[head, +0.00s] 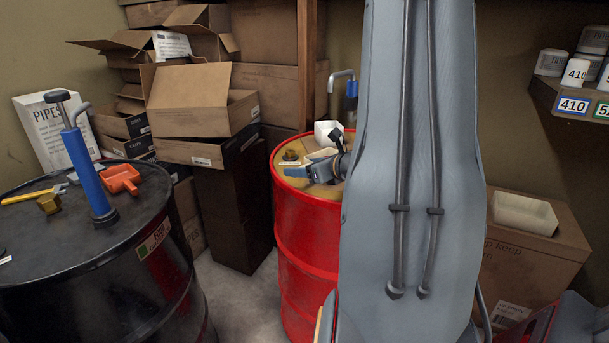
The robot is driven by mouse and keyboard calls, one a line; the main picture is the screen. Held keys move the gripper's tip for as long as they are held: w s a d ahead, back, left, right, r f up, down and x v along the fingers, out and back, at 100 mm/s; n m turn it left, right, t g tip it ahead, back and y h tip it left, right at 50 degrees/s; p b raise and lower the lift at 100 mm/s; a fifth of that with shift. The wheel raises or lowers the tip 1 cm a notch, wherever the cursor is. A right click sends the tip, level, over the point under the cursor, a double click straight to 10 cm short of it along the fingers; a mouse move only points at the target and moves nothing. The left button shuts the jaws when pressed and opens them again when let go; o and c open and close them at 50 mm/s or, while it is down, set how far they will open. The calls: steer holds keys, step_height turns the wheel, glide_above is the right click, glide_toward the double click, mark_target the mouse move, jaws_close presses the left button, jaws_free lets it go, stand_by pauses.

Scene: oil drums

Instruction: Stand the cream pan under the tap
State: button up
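A cream, open-topped rectangular pan (525,214) sits on a cardboard box at the right. A pump with a bent grey spout and blue body (351,89) rises behind the red drum (302,240); its lower part is hidden by my arm. Another blue pump with a grey spout (84,165) stands upright on the black drum (90,270) at the left. I cannot tell which one is the tap. My gripper (307,168) is low over the red drum's yellowish top, apart from the cream pan. Its fingers are small and partly hidden, so its opening is unclear.
A small whitish container (327,133) is by my gripper. An orange scoop (121,180), a yellow-handled tool (32,195) and a brass fitting (49,203) lie on the black drum. Cardboard boxes (200,105) are stacked behind. A shelf (570,105) holds tubs at right.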

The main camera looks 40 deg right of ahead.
mark_target(304, 187)
steer(key=shift+f, duration=1.25)
steer(key=shift+f+b, duration=0.55)
steer(key=shift+b, duration=0.05)
